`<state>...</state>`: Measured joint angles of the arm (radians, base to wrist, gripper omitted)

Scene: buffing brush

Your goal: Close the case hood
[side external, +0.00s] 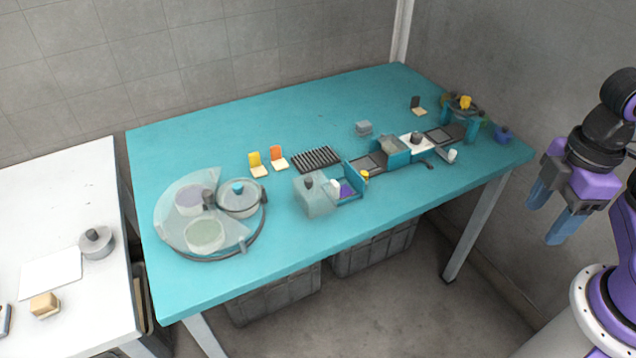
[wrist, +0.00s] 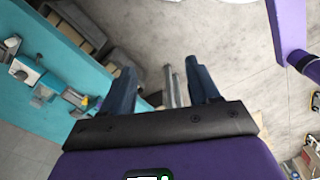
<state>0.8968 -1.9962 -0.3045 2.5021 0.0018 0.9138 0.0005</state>
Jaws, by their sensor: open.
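My gripper (side external: 549,212) hangs at the right, beyond the table's right end, with its blue fingers apart and nothing between them. The fingers also show in the wrist view (wrist: 160,85), over the floor. A clear box-like cover with a dark knob (side external: 318,201) stands near the table's front, beside a small teal holder with purple inside (side external: 347,190). A round clear cover (side external: 176,219) spans part of a round tray at the left. Another small clear cover (side external: 389,146) sits on the teal rail unit. I cannot tell which of these is the case hood, nor its exact position.
A white table (side external: 60,225) adjoins at left.

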